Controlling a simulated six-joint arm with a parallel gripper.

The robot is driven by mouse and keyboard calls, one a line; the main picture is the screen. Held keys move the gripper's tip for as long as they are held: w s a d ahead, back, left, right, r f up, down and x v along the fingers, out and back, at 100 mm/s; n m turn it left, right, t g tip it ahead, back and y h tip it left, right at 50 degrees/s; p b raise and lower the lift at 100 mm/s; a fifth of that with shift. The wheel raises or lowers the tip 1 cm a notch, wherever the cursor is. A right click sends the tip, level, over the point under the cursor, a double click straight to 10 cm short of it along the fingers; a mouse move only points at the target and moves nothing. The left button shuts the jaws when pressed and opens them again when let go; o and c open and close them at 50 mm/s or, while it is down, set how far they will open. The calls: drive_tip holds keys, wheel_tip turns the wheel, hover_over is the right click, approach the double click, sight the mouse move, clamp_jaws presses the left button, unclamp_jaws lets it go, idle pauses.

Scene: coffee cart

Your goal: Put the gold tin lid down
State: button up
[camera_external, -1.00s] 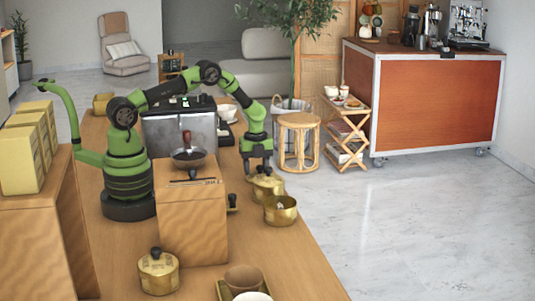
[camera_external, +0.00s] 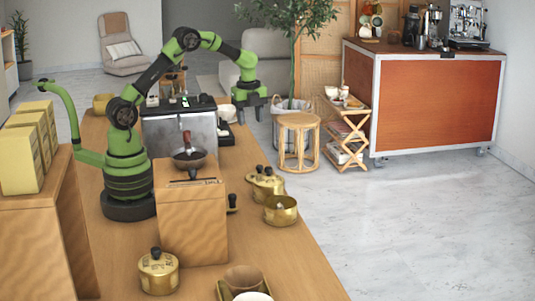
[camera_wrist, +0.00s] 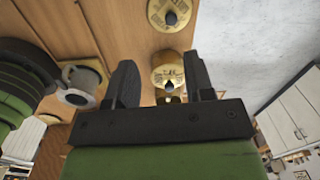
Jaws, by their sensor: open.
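My gripper (camera_external: 250,99) is open and empty, raised above the wooden counter. In the wrist view its two dark fingers (camera_wrist: 161,74) are spread apart. Below it on the counter is a gold tin group (camera_external: 265,187) with two dark knobs on top; I cannot tell exactly how the gold lid rests against the tin there. A round gold lid with a dark knob (camera_wrist: 168,77) shows between the fingers in the wrist view, well below them. An open gold tin (camera_external: 280,210) stands just in front of the group, apart from my gripper.
A wooden grinder box (camera_external: 191,225) stands left of the tins. Another lidded gold tin (camera_external: 158,273) and a tray with a brown cup (camera_external: 243,279) are at the near end. A grey machine (camera_external: 178,132) stands behind. The counter's right edge runs close beside the tins.

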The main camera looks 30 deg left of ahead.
drive_tip(key=s+a+r+n+t, duration=0.3)
drive_tip(key=s+a+r+n, duration=0.3)
drive_tip(key=a+r+n, duration=0.45)
drive_tip(key=s+a+r+n+t+y, duration=0.1)
drive_tip(key=s+a+n, duration=0.3)
drive_tip(key=s, duration=0.3)
drive_tip(key=s+a+r+n+t+y, duration=0.1)
drive_tip(key=s+a+r+n+t, duration=0.1)
drive_tip(key=s+a+n, duration=0.3)
drive_tip(key=shift+s+a+r+n+t, duration=0.2)
drive_tip(key=shift+s+n+t, duration=0.1)
drive_tip(key=shift+s+n, duration=0.75)
